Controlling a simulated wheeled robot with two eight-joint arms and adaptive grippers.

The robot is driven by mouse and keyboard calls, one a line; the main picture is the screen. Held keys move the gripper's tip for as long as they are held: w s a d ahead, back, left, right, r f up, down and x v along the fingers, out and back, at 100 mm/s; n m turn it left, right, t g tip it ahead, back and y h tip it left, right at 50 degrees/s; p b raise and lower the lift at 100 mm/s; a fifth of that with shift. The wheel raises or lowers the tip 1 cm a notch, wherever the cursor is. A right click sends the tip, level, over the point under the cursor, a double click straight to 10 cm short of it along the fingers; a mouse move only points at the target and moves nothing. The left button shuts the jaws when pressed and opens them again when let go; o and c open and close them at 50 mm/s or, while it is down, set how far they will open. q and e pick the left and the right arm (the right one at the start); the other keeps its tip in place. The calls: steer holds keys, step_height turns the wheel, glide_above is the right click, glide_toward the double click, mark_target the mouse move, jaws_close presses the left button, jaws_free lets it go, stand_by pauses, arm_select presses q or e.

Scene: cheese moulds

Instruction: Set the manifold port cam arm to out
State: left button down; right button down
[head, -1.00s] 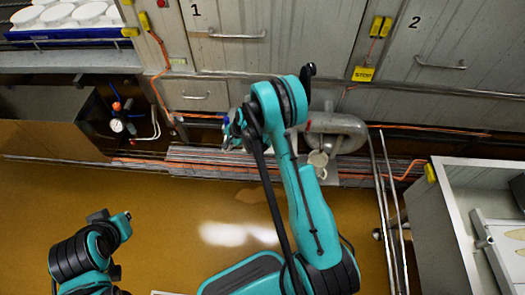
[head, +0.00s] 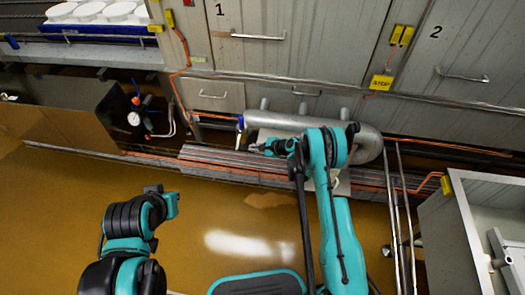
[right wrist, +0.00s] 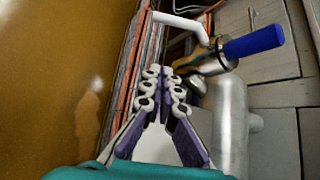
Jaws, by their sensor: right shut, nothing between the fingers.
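The manifold (head: 285,121) is a grey metal pipe running along the wall, bent round at its right end. At its left end a lever with a blue grip (head: 240,123) stands out; I take it for the cam arm. In the right wrist view the blue grip (right wrist: 253,43) points up and right from a metal fitting (right wrist: 212,58) with a white pipe. My right gripper (head: 256,148) is just below and right of the grip. In the right wrist view my right gripper (right wrist: 165,72) is shut and empty, its tips left of the fitting, apart from the grip. My left gripper cannot be made out.
A bundle of grey and orange pipes (head: 215,164) runs low along the wall. Upright metal rails (head: 398,215) and a grey cabinet (head: 455,225) stand at the right. The brown floor in front is clear.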

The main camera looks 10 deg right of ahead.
mark_target(238, 142)
steer(key=a, duration=0.1)
steer(key=a+r, duration=0.1)
steer(key=a+b, duration=0.1)
steer(key=a, duration=0.1)
steer(key=shift+w+r, duration=0.25)
steer(key=shift+a+r+g, duration=0.3)
steer(key=shift+a+r, duration=0.1)
steer(key=shift+r, duration=0.3)
